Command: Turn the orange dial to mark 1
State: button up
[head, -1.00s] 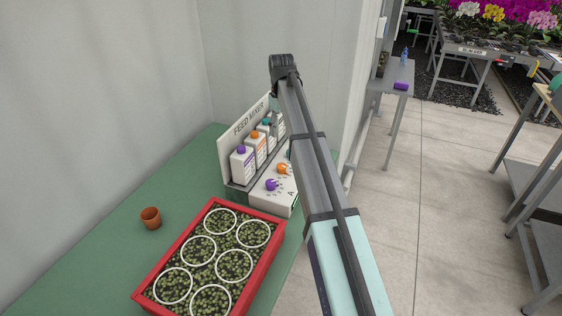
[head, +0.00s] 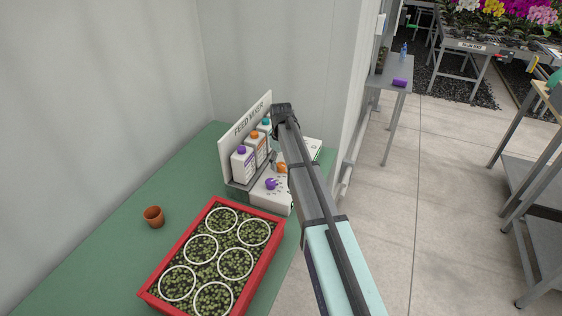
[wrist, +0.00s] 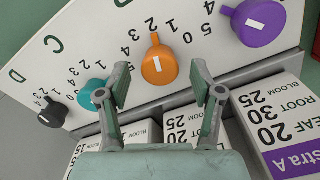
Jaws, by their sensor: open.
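The orange dial (wrist: 157,66) is on the white sloping panel of the feed mixer, in the middle of the wrist view. Its white line runs nearly straight up and down in that view; I cannot tell which mark it points to. My gripper (wrist: 162,84) is open and empty, with one finger to each side of the dial's lower part. I cannot tell whether the fingers touch it. In the head view the orange dial (head: 281,168) is partly hidden by my arm, and my gripper (head: 274,160) is just beside it.
The purple dial (wrist: 254,22) is to the right in the wrist view; the teal dial (wrist: 92,92) and black dial (wrist: 52,114) are to the left. Bottles (head: 243,163) stand behind the panel. A red seedling tray (head: 275,245) and a terracotta pot (head: 154,216) are on the green bench.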

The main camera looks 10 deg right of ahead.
jog(key=shift+f, duration=0.2)
jog(key=c, duration=1.1)
jog(key=shift+m, duration=0.3)
jog(key=shift+c, duration=0.2)
jog(key=shift+m+b, duration=0.65)
jog(key=shift+m, duration=2.05)
jog(key=o, duration=1.1)
jog(key=shift+o, duration=0.2)
